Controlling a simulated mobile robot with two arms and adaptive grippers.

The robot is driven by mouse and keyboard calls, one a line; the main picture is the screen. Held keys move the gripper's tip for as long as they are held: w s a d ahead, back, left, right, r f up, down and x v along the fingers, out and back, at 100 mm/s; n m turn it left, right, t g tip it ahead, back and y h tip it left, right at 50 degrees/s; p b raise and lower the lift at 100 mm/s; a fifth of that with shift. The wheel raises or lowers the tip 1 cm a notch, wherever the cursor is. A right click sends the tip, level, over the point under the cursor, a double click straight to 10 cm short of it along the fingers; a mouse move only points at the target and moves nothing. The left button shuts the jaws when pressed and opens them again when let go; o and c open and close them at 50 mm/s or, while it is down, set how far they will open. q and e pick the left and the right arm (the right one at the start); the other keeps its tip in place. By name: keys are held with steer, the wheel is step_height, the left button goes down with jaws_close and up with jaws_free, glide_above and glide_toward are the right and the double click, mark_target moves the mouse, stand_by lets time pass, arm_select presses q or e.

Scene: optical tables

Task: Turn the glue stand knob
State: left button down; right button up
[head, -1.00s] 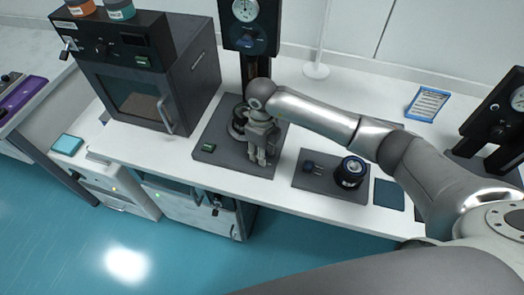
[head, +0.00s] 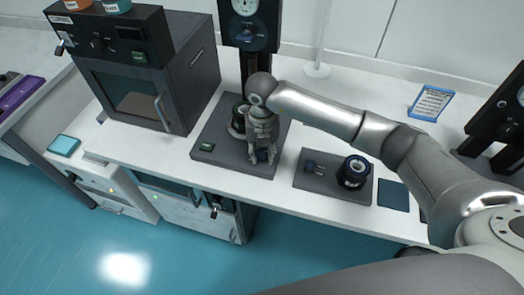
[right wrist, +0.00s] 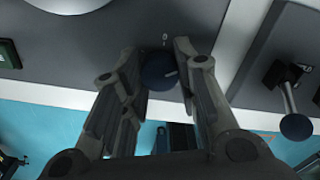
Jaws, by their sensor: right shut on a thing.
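The stand has a dark grey base (head: 233,160) and a black column with a gauge head (head: 248,24). My right gripper (head: 264,157) is low over the front right part of this base. In the right wrist view a dark blue round knob (right wrist: 160,72) with a white pointer line sits between the two fingers of my right gripper (right wrist: 165,65). The gripper is shut on the knob. A white "0" mark is on the base just beyond it. The gripper hides the knob in the head view. My left gripper is out of view.
A dark oven-like box (head: 140,85) stands left of the stand. To the right lie a grey plate (head: 318,183) with a black-and-blue round part (head: 354,171), and a dark blue mat (head: 393,195). A blue-framed card (head: 430,103) is farther back. White table shows between them.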

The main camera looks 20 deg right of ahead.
steer(key=m, duration=0.3)
steer(key=shift+m, duration=0.4)
steer(key=m, duration=0.2)
steer(key=shift+m, duration=0.4)
steer(key=m, duration=0.5)
steer(key=shift+m, duration=0.4)
steer(key=o, duration=1.1)
steer(key=shift+c, duration=0.2)
